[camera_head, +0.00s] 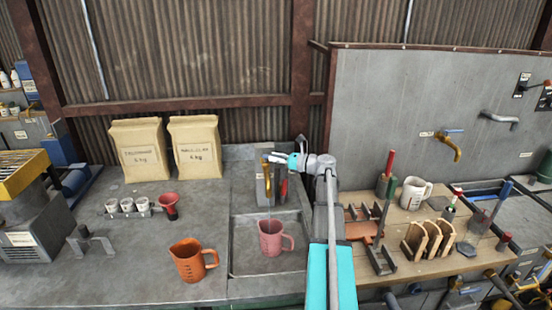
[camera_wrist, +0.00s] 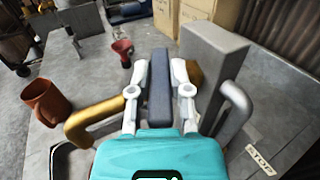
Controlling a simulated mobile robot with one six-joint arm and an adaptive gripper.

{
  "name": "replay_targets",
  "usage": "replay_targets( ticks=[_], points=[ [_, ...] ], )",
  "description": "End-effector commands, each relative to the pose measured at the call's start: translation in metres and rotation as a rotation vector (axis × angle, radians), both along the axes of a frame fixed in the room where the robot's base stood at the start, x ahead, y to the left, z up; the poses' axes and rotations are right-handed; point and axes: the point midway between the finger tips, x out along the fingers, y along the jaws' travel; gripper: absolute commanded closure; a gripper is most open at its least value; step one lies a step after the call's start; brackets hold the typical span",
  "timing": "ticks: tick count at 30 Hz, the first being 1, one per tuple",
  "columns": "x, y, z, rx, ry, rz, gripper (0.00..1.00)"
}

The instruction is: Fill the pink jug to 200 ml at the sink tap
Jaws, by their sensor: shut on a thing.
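The pink jug (camera_head: 271,241) stands upright in the sink (camera_head: 238,262), below the tap, its handle to the right. The brass tap spout (camera_head: 266,172) also shows in the wrist view (camera_wrist: 92,122). My gripper (camera_head: 284,158) is at the tap. In the wrist view my gripper (camera_wrist: 160,82) is shut on a dark blue-grey lever (camera_wrist: 159,95) between its fingers. The pink jug is not visible in the wrist view.
An orange jug (camera_head: 191,262) stands on the counter left of the sink. Two paper sacks (camera_head: 140,150) stand behind, with small cups and a red funnel (camera_head: 169,205) in front. A wooden bench (camera_head: 405,270) with a mug and tools lies right.

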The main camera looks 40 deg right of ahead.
Motion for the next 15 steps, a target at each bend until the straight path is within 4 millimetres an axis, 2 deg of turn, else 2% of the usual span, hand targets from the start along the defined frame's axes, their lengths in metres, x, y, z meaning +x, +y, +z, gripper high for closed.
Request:
replay_targets(
  ticks=[4, 5, 10, 15],
  points=[
    [0.0003, 0.0002, 0.0000, 0.000, 0.000, 0.002, 1.00],
    [0.0004, 0.0003, 0.0000, 0.000, 0.000, 0.002, 0.73],
    [0.0005, 0.0004, 0.0000, 0.000, 0.000, 0.002, 0.41],
    [0.0005, 0.0005, 0.0000, 0.000, 0.000, 0.003, 0.40]
  ],
)
